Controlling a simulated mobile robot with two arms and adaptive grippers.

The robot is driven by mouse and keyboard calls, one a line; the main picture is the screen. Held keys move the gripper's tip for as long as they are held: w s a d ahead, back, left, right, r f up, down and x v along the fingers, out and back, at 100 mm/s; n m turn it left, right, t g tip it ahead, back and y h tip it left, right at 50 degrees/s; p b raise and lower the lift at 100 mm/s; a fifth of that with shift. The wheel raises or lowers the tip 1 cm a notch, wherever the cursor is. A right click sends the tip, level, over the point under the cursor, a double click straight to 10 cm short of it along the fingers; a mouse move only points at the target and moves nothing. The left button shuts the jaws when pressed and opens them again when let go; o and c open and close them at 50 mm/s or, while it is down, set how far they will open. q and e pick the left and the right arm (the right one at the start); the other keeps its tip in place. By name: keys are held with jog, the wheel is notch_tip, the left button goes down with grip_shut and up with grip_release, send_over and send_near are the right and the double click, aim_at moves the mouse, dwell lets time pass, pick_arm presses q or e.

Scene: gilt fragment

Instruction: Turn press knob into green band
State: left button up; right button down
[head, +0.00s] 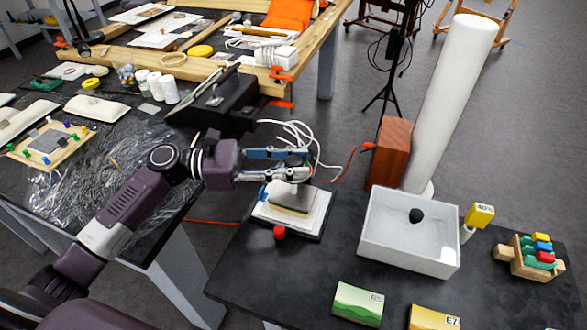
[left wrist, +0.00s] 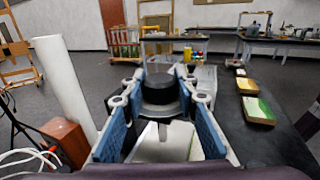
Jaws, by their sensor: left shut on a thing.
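My left gripper (head: 290,165) is over the small press (head: 318,228), its fingers on either side of the press knob. In the left wrist view the knob (left wrist: 160,88) is a round black piece between the blue finger pads, and the gripper is shut on it. Below it is a pale plate (left wrist: 165,143). In the head view the press has a dark base with white and beige layers, and the fingers largely hide the knob. I cannot make out a green band or the knob's angle. My right gripper is not in view.
A red ball (head: 279,232) is at the press's front edge. To the right are an open white box (head: 370,235) holding a dark lump, a yellow tag (head: 480,214), a wooden block (head: 390,152) and a tall white roll (head: 450,100). A green card (head: 358,304) lies in front.

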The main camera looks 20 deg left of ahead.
pick_arm(q)
jog(key=shift+r+m+g+h, duration=0.1)
jog(key=shift+m+g+h, duration=0.2)
jog(key=shift+m+g, duration=0.45)
jog(key=o, duration=1.2)
jog(key=v, duration=1.2)
jog(key=shift+w, duration=0.1)
